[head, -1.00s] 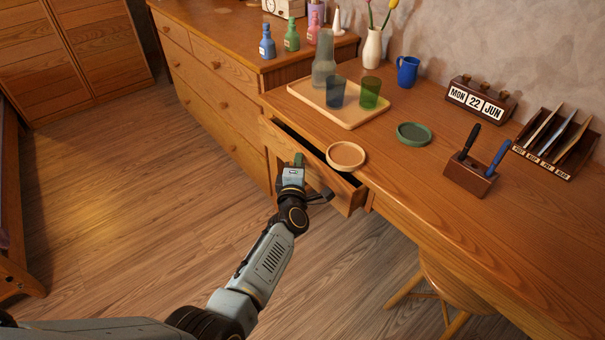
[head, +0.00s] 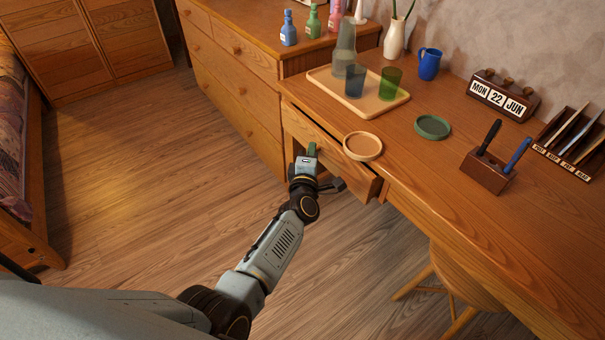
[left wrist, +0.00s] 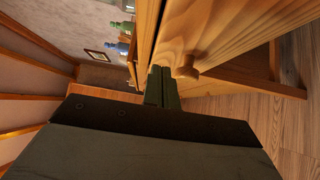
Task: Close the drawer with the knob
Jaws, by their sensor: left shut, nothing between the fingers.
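The wooden drawer (head: 365,182) under the desk top stands slightly open, with a narrow gap behind its front in the head view. Its round wooden knob (left wrist: 187,68) shows in the left wrist view on the drawer front (left wrist: 225,30); in the head view my gripper and wrist hide it. My left gripper (head: 311,150) is at the drawer front, shut and empty. In the left wrist view its dark green fingers (left wrist: 161,74) lie together beside the knob, close against the wood; I cannot tell whether they touch. My right gripper is out of view.
The desk top above holds a round wooden dish (head: 362,146), a green dish (head: 432,127), a tray (head: 325,85) with glasses and a carafe, and a pen holder (head: 488,172). A stool (head: 470,285) stands under the desk. The floor (head: 140,200) at left is clear.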

